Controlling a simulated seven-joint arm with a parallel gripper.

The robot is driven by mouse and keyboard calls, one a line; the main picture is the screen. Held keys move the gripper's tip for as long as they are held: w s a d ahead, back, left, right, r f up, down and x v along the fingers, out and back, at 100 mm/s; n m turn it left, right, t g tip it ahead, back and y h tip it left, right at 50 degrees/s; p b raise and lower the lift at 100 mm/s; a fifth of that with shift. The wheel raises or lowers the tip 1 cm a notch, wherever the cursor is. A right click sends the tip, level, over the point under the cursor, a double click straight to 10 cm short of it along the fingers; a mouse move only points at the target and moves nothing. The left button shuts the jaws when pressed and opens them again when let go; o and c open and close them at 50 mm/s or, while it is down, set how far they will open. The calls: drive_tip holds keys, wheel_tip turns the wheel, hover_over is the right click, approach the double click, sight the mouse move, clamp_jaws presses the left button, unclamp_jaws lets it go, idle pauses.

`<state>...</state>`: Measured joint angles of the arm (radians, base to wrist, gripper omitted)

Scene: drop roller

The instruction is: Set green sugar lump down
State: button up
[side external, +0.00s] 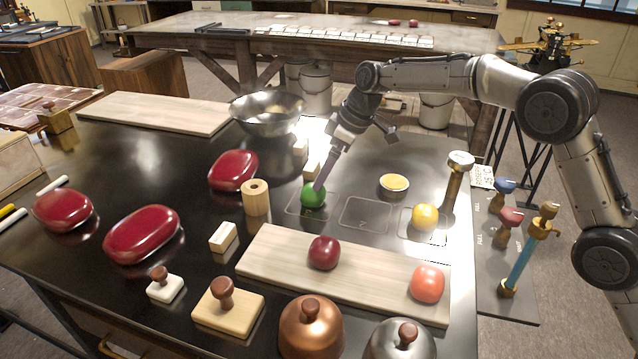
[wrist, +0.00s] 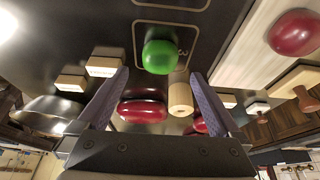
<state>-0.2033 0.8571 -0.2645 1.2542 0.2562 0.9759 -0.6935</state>
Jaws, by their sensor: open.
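The green sugar lump (side external: 313,196) is a rounded green piece resting on the dark table, within the leftmost of the outlined squares in the side view. In the wrist view the green lump (wrist: 159,57) sits inside a thin outline, just beyond my fingertips. My gripper (side external: 321,184) points down at the lump from above right in the side view. In the wrist view my gripper (wrist: 158,74) is open, its two fingers wide apart on either side of the lump. Whether a finger touches the lump I cannot tell.
A wooden roll (side external: 256,198) stands left of the lump. A pale board (side external: 290,270) with a dark red fruit (side external: 324,252) lies in front. The middle outlined square (side external: 367,214) is empty; a yellow fruit (side external: 425,217) sits at the right. A metal bowl (side external: 267,113) stands behind.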

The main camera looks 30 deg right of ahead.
drive_tip(key=shift+v, duration=2.5)
drive_tip(key=s+d+r+m+h, duration=0.1)
drive_tip(key=s+d+r+m, duration=0.2)
drive_tip(key=s, duration=0.4)
drive_tip(key=s+d+r+t, duration=0.1)
drive_tip(key=s+d+r, duration=0.3)
drive_tip(key=s, duration=0.4)
drive_tip(key=s+d+r+m+h, duration=0.1)
drive_tip(key=s+d+r+m, duration=0.2)
drive_tip(key=s, duration=0.4)
drive_tip(key=s+d+f+m, duration=0.1)
drive_tip(key=s+d+f, duration=0.2)
drive_tip(key=s, duration=0.7)
drive_tip(key=s+d+f+m+t+h, duration=0.1)
drive_tip(key=s+f, duration=0.3)
drive_tip(key=s, duration=0.6)
drive_tip(key=shift+s+d+f+m, duration=0.25)
drive_tip(key=shift+d+f+m, duration=0.2)
drive_tip(key=shift+d, duration=0.45)
